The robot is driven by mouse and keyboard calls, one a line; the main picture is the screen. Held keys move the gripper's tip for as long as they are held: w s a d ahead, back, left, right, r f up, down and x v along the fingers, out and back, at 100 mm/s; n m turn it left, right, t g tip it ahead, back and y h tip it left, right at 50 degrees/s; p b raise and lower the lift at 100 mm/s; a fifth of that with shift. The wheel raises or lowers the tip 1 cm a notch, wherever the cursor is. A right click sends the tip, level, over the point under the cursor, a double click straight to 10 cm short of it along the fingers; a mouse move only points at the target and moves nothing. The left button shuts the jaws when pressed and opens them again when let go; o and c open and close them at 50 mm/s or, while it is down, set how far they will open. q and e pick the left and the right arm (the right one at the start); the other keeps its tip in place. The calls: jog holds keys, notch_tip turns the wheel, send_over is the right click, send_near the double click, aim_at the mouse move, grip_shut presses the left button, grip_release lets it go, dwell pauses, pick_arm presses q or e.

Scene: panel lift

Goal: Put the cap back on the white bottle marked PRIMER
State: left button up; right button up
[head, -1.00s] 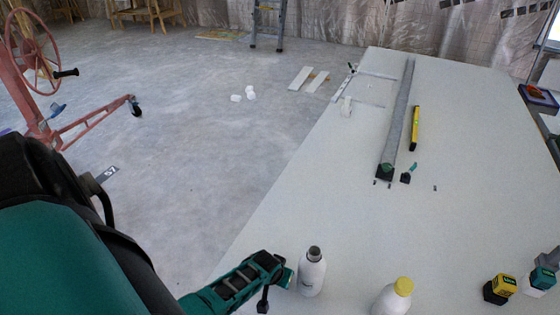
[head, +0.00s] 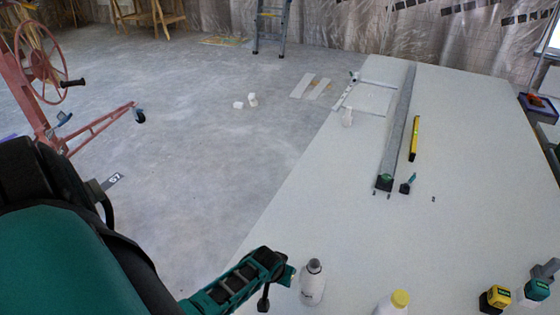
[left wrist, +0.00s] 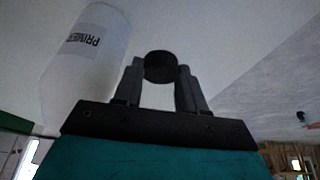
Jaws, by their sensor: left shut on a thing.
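The white bottle (head: 312,287) stands upright near the table's front left edge, with a dark grey top. In the left wrist view the bottle (left wrist: 88,65) shows its PRIMER label beside the fingers, and its neck end is hidden. My left gripper (head: 289,277) is just left of the bottle in the head view. In the left wrist view my left gripper (left wrist: 160,72) is shut on a small round black cap (left wrist: 160,66), apart from the label side of the bottle. I cannot pick out the held cap in the head view. My right gripper is not in view.
A yellow-capped white bottle (head: 398,303) stands to the right on the table (head: 360,225). A yellow-and-black tool (head: 496,297) and a green-and-black tool (head: 537,290) are at the right. A yellow level (head: 414,138) lies farther back. The middle of the table is clear.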

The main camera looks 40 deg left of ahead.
pick_arm(q)
notch_tip(320, 180, up, 13)
jog(key=p, duration=0.5)
jog(key=shift+f, duration=0.1)
jog(key=w+d+r+m, duration=0.1)
jog(key=w+d+r, duration=0.4)
jog(key=r, duration=0.5)
jog(key=w+d+r+m, duration=0.1)
jog(key=w+d+r, duration=0.4)
jog(key=r, duration=0.5)
jog(key=s+d+r, duration=0.1)
jog(key=s+r, duration=0.1)
jog(key=r, duration=0.5)
jog(key=s+d+r+m+h, duration=0.1)
jog(key=s+d+r, duration=0.1)
jog(key=r, duration=0.4)
jog(key=shift+s+r+m, duration=0.3)
jog(key=shift+s+r, duration=0.05)
jog(key=shift+s, duration=0.1)
jog(key=shift+a, duration=0.1)
